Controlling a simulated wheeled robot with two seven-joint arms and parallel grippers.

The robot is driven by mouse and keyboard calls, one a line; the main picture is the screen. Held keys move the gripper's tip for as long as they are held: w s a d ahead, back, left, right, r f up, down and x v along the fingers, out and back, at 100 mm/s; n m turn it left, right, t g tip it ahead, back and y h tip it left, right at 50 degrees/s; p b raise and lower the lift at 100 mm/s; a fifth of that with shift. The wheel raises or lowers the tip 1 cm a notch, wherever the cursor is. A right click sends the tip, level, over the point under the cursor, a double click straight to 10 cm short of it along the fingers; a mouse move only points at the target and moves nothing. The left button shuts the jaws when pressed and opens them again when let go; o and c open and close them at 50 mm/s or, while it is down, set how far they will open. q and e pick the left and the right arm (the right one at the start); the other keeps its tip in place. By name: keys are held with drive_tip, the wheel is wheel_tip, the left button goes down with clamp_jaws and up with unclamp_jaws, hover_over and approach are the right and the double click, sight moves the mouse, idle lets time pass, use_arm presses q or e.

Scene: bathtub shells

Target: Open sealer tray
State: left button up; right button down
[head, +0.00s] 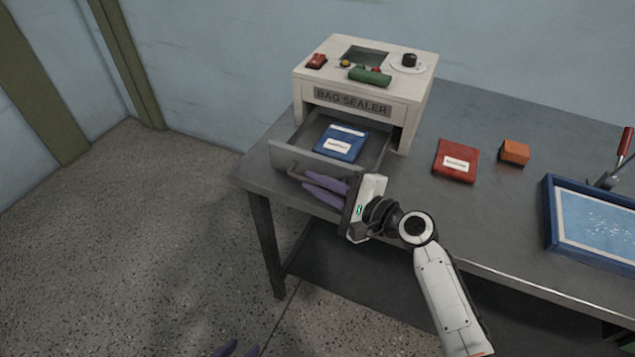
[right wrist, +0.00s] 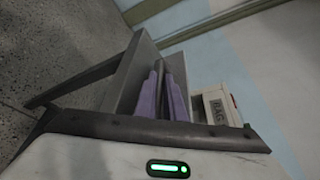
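The white bag sealer (head: 352,101) stands on the grey table. Its grey tray (head: 308,163) is slid out at the front, with a blue packet (head: 341,142) lying inside. A dark bar handle (head: 294,171) is on the tray's front panel. My right gripper (head: 307,181) has its purple fingers on either side of the handle. The right wrist view shows the fingers (right wrist: 164,82) close together with the dark bar between them, in front of the tray panel (right wrist: 134,72).
A red packet (head: 456,160) and an orange block (head: 514,152) lie on the table (head: 490,218) right of the sealer. A blue-framed tray (head: 590,222) is at the far right. The floor left of the table is clear.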

drive_tip(key=c, duration=1.8)
unclamp_jaws()
drive_tip(key=shift+c, duration=0.2)
drive_tip(key=v, duration=1)
drive_tip(key=shift+d, duration=0.15)
drive_tip(key=shift+s, duration=0.1)
